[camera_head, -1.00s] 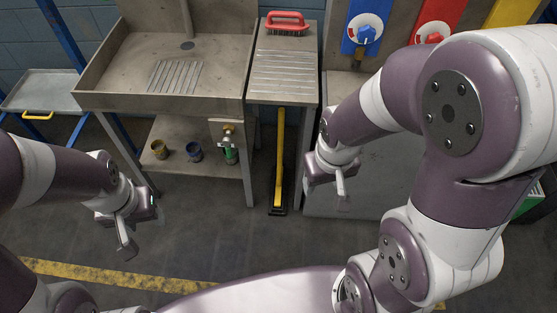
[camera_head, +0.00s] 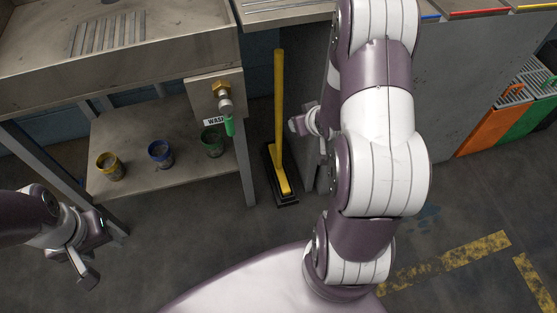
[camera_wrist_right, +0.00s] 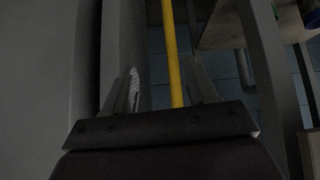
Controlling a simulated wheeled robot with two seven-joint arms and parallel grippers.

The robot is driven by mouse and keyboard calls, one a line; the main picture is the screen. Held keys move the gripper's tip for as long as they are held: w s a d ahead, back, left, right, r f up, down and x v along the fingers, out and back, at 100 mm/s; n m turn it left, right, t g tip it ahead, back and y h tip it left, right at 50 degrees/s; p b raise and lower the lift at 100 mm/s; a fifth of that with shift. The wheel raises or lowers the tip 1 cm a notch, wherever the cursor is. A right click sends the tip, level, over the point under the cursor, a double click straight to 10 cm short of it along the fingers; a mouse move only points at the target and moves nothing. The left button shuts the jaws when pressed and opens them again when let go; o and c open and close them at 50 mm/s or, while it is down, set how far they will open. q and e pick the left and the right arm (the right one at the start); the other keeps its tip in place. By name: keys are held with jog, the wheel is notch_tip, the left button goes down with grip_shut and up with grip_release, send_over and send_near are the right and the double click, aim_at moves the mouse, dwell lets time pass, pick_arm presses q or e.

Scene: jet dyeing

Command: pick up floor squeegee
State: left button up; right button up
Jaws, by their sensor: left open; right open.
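The floor squeegee (camera_head: 279,105) stands upright in the gap between the sink bench and the grey cabinet, its yellow handle up and its black foot on the floor. In the right wrist view its yellow handle (camera_wrist_right: 172,55) runs between the open fingers. My right gripper (camera_head: 298,122) is beside the handle, just right of it in the head view; its fingers are partly hidden. It is open, and the handle is not clamped. My left gripper (camera_head: 84,268) is open and empty at the lower left, far from the squeegee.
The sink bench (camera_head: 130,62) has a lower shelf (camera_head: 135,140) with several small pots and a tap (camera_head: 223,95) near its right leg. The grey cabinet (camera_head: 450,85) stands right of the gap. Orange (camera_head: 482,133) and green bins stand at the far right.

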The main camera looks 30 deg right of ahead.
aim_at(281, 86)
jog(key=w+t+b, duration=0.1)
jog(key=w+t, duration=0.1)
jog(key=w, duration=0.1)
jog(key=w+r+t+b, duration=0.1)
jog(key=w+t, duration=0.1)
jog(key=w, duration=0.2)
jog(key=w+n+t+y+b, duration=0.1)
jog(key=w, duration=0.3)
jog(key=shift+w+d+r+t, duration=0.2)
jog(key=shift+d+t, duration=0.1)
jog(key=shift+t, duration=0.1)
jog(key=shift+w+f, duration=0.1)
jog(key=shift+w, duration=0.25)
jog(key=b+x, duration=0.3)
jog(key=x, duration=0.2)
jog(key=shift+w, duration=0.1)
jog(key=c, duration=1)
